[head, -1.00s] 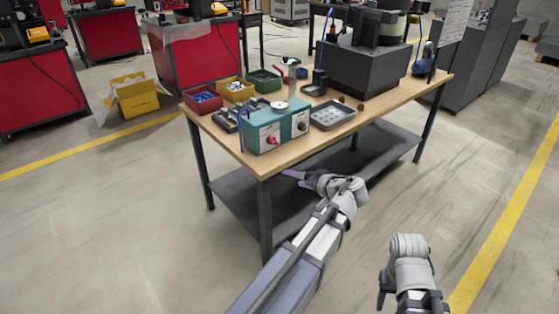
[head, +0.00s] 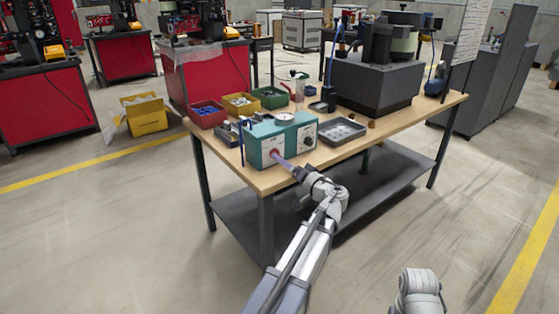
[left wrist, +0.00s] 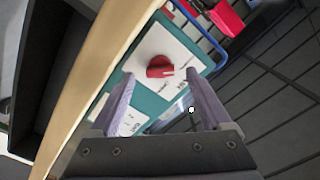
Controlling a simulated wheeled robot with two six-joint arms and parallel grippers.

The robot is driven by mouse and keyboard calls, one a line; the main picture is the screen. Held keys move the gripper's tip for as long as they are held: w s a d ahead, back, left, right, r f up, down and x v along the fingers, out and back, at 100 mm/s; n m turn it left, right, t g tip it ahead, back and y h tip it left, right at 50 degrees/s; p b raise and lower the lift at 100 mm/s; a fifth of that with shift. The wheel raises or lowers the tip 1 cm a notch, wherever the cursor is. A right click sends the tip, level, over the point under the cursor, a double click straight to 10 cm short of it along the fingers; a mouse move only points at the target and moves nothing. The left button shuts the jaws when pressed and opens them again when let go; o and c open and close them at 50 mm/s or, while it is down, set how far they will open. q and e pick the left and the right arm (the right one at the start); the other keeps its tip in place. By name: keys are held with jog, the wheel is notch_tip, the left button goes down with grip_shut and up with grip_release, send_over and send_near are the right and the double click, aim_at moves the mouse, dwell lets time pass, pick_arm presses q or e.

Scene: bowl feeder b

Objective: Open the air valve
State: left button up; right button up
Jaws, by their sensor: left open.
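A teal control box (head: 265,143) stands at the table's front edge. In the left wrist view, a red knob (left wrist: 160,67) sits on a white plate on its teal face, with a light mark on one side. My left gripper (head: 281,160) is at that face and hides most of the knob in the head view. Its two fingers are open, with the knob seen beyond and between them, apart from both. A black knob (head: 308,141) is on the right panel. A unit with a red lever (head: 286,87) stands behind the box. No readable label marks the air valve.
Red (head: 206,115), yellow (head: 240,104) and green (head: 270,98) bins stand behind the box. A grey tray (head: 341,131) lies to its right. A dark feeder block (head: 373,82) fills the table's right. Floor in front is clear.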

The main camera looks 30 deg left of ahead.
pick_arm(q)
jog(key=shift+x, duration=1.65)
grip_shut()
